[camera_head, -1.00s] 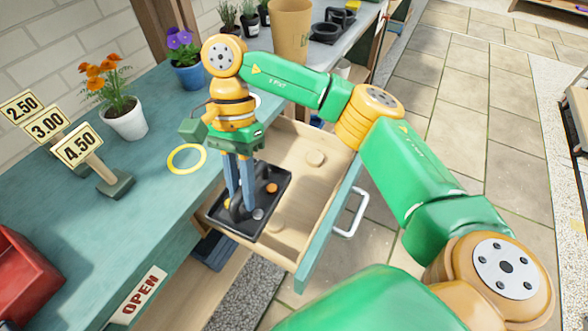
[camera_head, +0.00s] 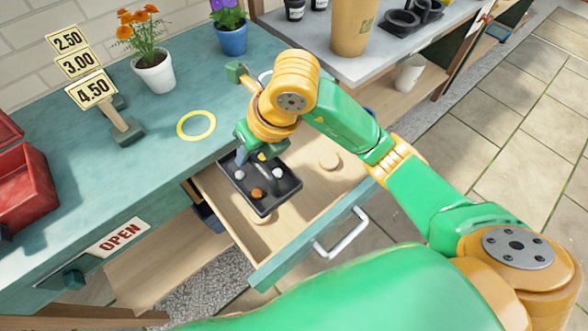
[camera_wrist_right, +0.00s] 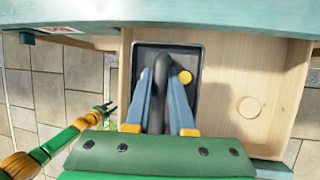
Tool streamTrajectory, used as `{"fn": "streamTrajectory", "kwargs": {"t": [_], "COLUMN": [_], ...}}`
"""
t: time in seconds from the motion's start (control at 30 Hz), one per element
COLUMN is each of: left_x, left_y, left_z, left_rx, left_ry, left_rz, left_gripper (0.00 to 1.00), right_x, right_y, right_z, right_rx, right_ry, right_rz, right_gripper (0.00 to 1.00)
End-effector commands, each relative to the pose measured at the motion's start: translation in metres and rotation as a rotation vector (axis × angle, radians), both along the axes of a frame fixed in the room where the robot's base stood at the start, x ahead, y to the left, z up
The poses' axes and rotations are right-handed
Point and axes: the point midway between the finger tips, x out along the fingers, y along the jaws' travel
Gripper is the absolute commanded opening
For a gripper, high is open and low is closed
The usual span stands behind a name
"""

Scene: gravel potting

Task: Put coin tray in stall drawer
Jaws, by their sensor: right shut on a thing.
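The black coin tray (camera_head: 262,205) holds a few silver and copper coins. It is over the left part of the open wooden stall drawer (camera_head: 310,190), its back end near the counter edge. My right gripper (camera_head: 255,158) is shut on the tray's upright black handle, which shows between the blue fingers in the right wrist view (camera_wrist_right: 160,75). There the tray (camera_wrist_right: 196,60) lies within the drawer walls, close to the left wall (camera_wrist_right: 126,60). I cannot tell whether it touches the drawer floor. My left gripper (camera_wrist_right: 108,107) shows small in the right wrist view; its jaws are unclear.
The teal counter (camera_head: 160,165) bears price signs (camera_head: 92,90), a yellow ring (camera_head: 196,124), flower pots (camera_head: 154,72) and a red box (camera_head: 25,190). The drawer's silver handle (camera_head: 343,235) faces the paved floor. A round wooden disc (camera_head: 329,160) lies in the drawer's free right part.

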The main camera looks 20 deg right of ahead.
Motion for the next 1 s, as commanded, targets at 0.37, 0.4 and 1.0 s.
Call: {"fn": "streamTrajectory", "kwargs": {"t": [0.37, 0.4, 1.0], "left_x": [0.0, 0.0, 0.001], "left_y": [0.0, 0.0, 0.0], "left_z": [0.004, 0.004, 0.008], "left_rx": [0.0, 0.0, 0.0], "left_ry": [0.0, 0.0, -0.001], "left_rz": [-0.001, 0.0, 0.0], "left_gripper": [0.34, 0.34, 0.34], "right_x": [-0.006, -0.007, -0.006], "right_y": [-0.075, -0.08, -0.08], "right_z": [-0.067, -0.072, -0.103], "right_rx": [-0.003, -0.004, -0.002], "right_ry": [0.003, 0.004, 0.0], "right_rz": [0.001, 0.002, 0.005], "right_gripper": [0.0, 0.0, 0.52]}}
